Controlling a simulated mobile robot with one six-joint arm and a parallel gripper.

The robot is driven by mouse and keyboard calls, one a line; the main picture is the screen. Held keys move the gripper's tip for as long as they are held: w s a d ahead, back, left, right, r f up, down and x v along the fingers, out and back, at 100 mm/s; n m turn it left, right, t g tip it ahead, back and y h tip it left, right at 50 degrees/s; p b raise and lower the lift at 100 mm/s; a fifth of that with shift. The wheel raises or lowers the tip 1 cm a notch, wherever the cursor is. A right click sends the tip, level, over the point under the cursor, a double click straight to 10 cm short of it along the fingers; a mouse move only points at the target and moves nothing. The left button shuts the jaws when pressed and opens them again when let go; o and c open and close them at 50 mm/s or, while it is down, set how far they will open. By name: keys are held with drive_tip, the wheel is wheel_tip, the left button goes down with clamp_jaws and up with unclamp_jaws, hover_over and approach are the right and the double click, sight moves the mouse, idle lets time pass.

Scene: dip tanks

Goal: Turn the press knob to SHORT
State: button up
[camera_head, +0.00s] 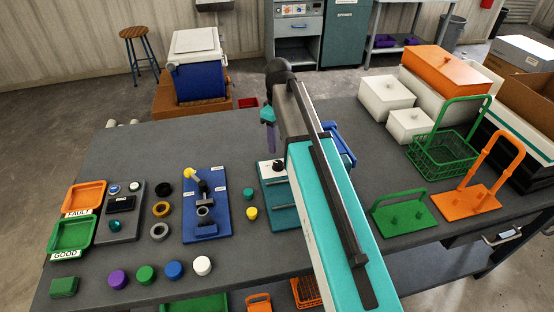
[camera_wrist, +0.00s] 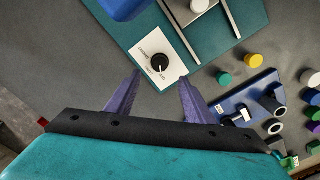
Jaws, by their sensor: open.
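The press (camera_head: 283,219) is a teal base on the table, partly hidden behind my arm in the head view. Its black round knob (camera_wrist: 159,62) sits on a white panel (camera_wrist: 148,48) in the wrist view. Small labels surround the knob, too blurred to read surely; I cannot tell which one its pointer marks. My gripper (camera_wrist: 160,76) has two purple fingers, open and empty. In the wrist view the knob appears just beyond and between the fingertips, apart from them. In the head view, my gripper (camera_head: 269,132) hangs above the table, behind the press.
A blue fixture (camera_head: 206,225) stands left of the press, with yellow and green caps (camera_head: 251,212) between them. Blue parts of the press rise near the knob in the wrist view. A green basket (camera_head: 440,155) and white boxes (camera_head: 386,97) stand right. The back left tabletop is clear.

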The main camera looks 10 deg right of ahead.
sight(278, 163)
drive_tip(key=shift+f+p, duration=1.3)
drive_tip(key=shift+f, duration=3.65)
drive_tip(key=c, duration=0.9)
drive_tip(key=shift+a, duration=0.15)
drive_tip(key=shift+c, duration=0.7)
